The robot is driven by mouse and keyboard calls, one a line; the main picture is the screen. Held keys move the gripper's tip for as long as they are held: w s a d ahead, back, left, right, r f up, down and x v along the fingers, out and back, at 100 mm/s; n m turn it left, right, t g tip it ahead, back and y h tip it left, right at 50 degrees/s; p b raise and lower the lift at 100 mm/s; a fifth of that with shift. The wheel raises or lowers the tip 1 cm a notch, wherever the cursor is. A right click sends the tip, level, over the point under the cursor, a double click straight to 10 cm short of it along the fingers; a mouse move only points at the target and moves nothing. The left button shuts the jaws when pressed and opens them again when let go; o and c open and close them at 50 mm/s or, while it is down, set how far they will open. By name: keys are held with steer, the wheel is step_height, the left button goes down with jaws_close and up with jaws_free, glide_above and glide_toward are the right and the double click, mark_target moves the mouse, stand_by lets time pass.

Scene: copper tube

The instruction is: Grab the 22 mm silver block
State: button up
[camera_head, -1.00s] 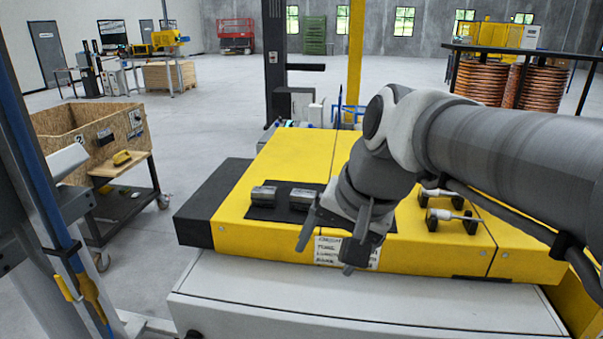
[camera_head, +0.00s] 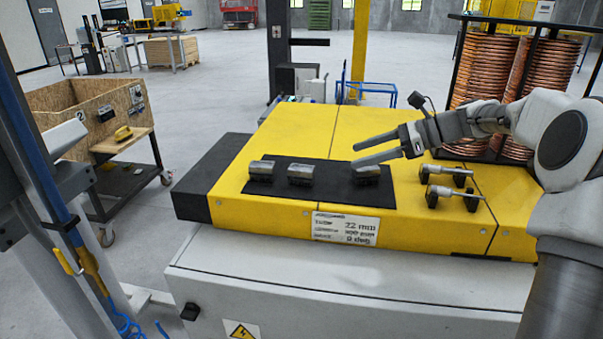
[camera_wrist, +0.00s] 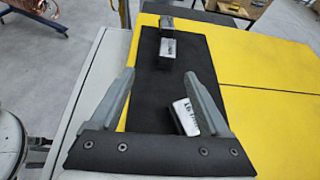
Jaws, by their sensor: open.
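Three silver blocks lie on a black mat (camera_head: 335,188) on the yellow bench top: a left block (camera_head: 262,170), a middle block (camera_head: 300,174) and a right block (camera_head: 367,172). Their size markings are too small to read surely, so I cannot tell which is 22 mm. My gripper (camera_head: 354,156) is open and empty, its fingers pointing left close above the right block. In the wrist view, one block (camera_wrist: 185,116) shows between the fingers, close to the right finger. The other two blocks (camera_wrist: 168,48) (camera_wrist: 166,23) lie beyond the fingertips.
Two small clamp-like tools (camera_head: 455,195) lie to the right of the mat. A copper tube rack (camera_head: 495,85) stands behind. The mat is clear between the middle and right blocks.

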mark_target(304, 167)
steer(key=shift+m+y, duration=0.3)
steer(key=shift+m, duration=0.2)
steer(key=x, duration=0.5)
steer(key=w+p+x, duration=0.1)
steer(key=x, duration=0.4)
steer(key=w+x, duration=0.1)
steer(key=x, duration=0.5)
steer(key=shift+d+f, duration=0.3)
steer(key=shift+f, duration=0.05)
jaws_close()
steer(key=shift+r+t, duration=0.1)
steer(key=shift+t, duration=0.2)
